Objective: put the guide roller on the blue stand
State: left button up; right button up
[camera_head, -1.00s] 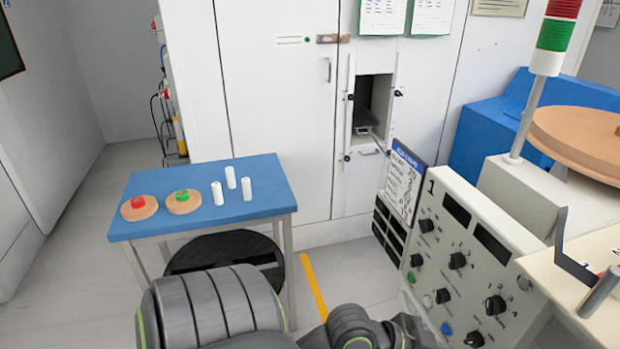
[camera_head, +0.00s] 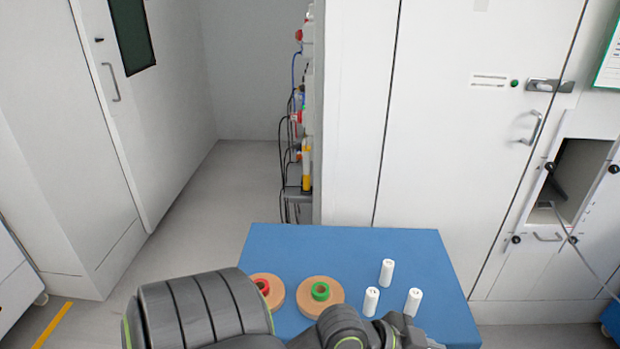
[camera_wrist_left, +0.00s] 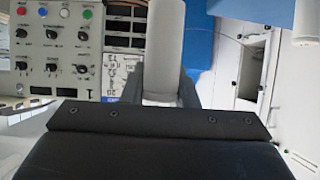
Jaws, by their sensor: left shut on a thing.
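The blue stand is a table with a blue top (camera_head: 410,250), at the lower middle of the head view. My left gripper (camera_wrist_left: 164,96) is shut on a pale grey cylinder, the guide roller (camera_wrist_left: 164,45), in the left wrist view. The roller points away from the gripper and its far end is cut off by the frame's top. In the head view my left arm covers the stand's front left part, and the gripper and roller cannot be made out. My right gripper is not in view.
On the blue top are a tan disc with a red core (camera_head: 264,288), one with a green core (camera_head: 321,295) and three white cylinders, one of them at the back (camera_head: 387,272). The top's back strip is bare. A control panel (camera_wrist_left: 60,45) shows in the wrist view.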

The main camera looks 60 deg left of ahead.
aim_at(424, 249)
jog(key=i+j+u, duration=0.1)
jog(key=j, duration=0.2)
jog(key=i+j+u, duration=0.1)
jog(key=j, duration=0.2)
jog(key=i+j+u, duration=0.1)
jog(key=j, duration=0.2)
jog(key=i+l, duration=0.1)
jog(key=i, duration=0.2)
jog(key=i+l, duration=0.1)
jog(key=i, duration=0.2)
